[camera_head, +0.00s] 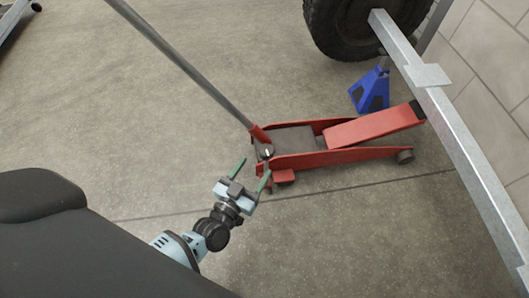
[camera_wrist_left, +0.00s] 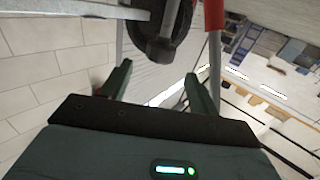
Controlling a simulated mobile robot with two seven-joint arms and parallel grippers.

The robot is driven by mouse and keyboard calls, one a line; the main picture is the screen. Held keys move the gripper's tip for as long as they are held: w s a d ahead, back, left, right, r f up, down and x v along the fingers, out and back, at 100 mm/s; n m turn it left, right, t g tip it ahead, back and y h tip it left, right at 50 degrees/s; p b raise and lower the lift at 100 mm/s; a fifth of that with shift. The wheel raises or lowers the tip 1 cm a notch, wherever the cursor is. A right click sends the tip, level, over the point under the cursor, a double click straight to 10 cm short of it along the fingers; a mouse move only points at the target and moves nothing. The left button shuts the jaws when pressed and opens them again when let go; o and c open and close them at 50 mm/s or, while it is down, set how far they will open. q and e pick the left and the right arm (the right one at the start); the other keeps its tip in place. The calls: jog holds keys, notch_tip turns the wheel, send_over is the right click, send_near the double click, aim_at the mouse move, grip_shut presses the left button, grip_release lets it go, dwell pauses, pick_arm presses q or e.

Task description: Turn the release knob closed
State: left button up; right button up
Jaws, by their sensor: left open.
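The release knob (camera_head: 267,152) is a small dark round piece with a pale mark, at the near left end of the red floor jack (camera_head: 340,158), by the foot of the jack's long handle (camera_head: 190,72). My left gripper (camera_head: 253,167) is just in front of it, its two green fingers open and apart, with nothing seen between them. In the left wrist view, a dark rounded part (camera_wrist_left: 160,47), seemingly the knob, shows just beyond the open fingers (camera_wrist_left: 156,73). I cannot tell whether it touches them. My right gripper is not in view.
A blue jack stand (camera_head: 371,92) stands behind the jack, near a black tyre (camera_head: 350,25). A grey metal trailer beam (camera_head: 465,130) runs down the right side. The long handle slants up to the left.

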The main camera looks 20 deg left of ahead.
aim_at(262, 156)
pick_arm(q)
jog(key=shift+w, duration=0.45)
jog(key=w+b, duration=0.1)
jog(key=w, duration=0.1)
jog(key=w+b, duration=0.1)
jog(key=w, duration=0.1)
jog(key=w+b, duration=0.1)
jog(key=shift+w+d, duration=0.25)
jog(key=shift+w, duration=0.75)
jog(key=c, duration=1)
jog(key=shift+o, duration=0.3)
jog(key=shift+m+h, duration=0.6)
jog(key=shift+h, duration=0.5)
